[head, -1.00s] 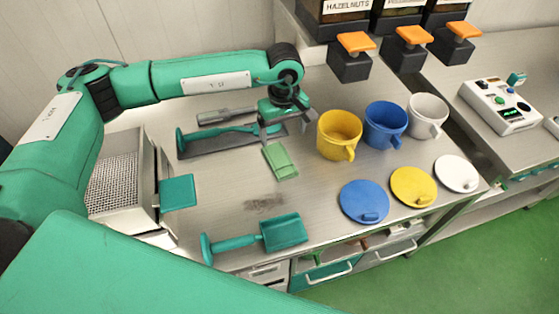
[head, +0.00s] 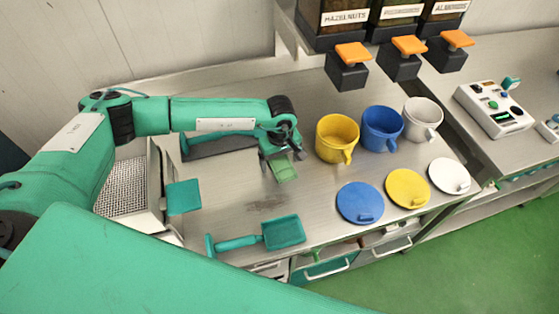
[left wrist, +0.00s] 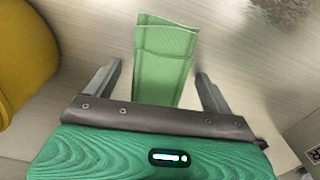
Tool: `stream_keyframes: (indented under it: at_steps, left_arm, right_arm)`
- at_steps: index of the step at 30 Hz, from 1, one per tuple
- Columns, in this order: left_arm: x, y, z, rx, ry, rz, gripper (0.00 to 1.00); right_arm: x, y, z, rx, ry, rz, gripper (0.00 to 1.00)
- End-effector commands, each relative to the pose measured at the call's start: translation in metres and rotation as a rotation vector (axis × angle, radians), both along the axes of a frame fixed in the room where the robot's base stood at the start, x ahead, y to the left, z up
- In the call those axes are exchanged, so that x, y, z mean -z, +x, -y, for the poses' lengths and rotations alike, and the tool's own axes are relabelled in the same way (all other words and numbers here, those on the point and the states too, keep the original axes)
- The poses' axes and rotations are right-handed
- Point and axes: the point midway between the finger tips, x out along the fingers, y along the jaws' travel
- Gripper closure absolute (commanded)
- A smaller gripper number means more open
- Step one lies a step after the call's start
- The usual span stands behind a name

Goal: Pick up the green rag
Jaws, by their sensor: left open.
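The green rag (head: 286,172) lies folded on the steel counter, left of the yellow mug. In the left wrist view the rag (left wrist: 165,62) runs between the two fingers, and its near end is hidden behind the gripper body. My left gripper (head: 283,158) is over the rag in the head view, partly covering it. In the left wrist view the gripper (left wrist: 160,85) is open, with a finger on each side of the rag and a gap to both. I cannot tell the height of the fingertips over the counter. My right gripper is not in view.
Yellow (head: 337,140), blue (head: 382,129) and white (head: 423,119) mugs stand right of the rag, with matching lids in front. A green scoop (head: 284,232) lies near the front edge. A dark stain (head: 266,202) marks bare counter between scoop and rag.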

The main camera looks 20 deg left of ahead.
Motion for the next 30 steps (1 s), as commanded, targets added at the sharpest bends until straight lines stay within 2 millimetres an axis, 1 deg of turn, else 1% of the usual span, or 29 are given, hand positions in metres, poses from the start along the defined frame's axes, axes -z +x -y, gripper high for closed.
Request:
stream_keyframes:
  at_steps: [3,4,8,9,11,19,23,26,29,30]
  left_arm:
    - [0.000,0.000,0.000,0.000,0.000,0.000,0.15]
    - [0.000,0.000,0.000,0.000,0.000,0.000,0.18]
    - [0.000,0.000,0.000,0.000,0.000,0.000,0.44]
    - [0.000,0.000,0.000,0.000,0.000,0.000,0.52]
    - [0.000,0.000,0.000,0.000,0.000,0.000,0.63]
    - [-0.001,0.000,0.000,0.000,-0.001,0.001,0.63]
    - [-0.006,0.001,0.001,0.000,-0.001,0.001,0.63]
    - [-0.015,0.001,0.000,-0.001,-0.001,0.001,0.63]
    - [-0.031,0.001,0.000,0.000,0.000,0.004,0.63]
    - [-0.040,0.002,0.000,0.000,-0.003,0.006,0.63]
  right_arm:
    - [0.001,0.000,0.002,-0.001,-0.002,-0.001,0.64]
    - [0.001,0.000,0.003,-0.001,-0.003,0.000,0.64]
    - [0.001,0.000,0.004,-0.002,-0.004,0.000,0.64]
    - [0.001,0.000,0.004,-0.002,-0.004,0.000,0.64]
    - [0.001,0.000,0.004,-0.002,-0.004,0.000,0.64]
    - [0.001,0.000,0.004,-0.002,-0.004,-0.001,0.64]
    - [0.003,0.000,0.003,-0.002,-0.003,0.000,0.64]
    - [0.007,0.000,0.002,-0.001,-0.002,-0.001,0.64]
    - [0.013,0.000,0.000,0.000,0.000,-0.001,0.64]
    - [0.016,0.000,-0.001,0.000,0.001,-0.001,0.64]
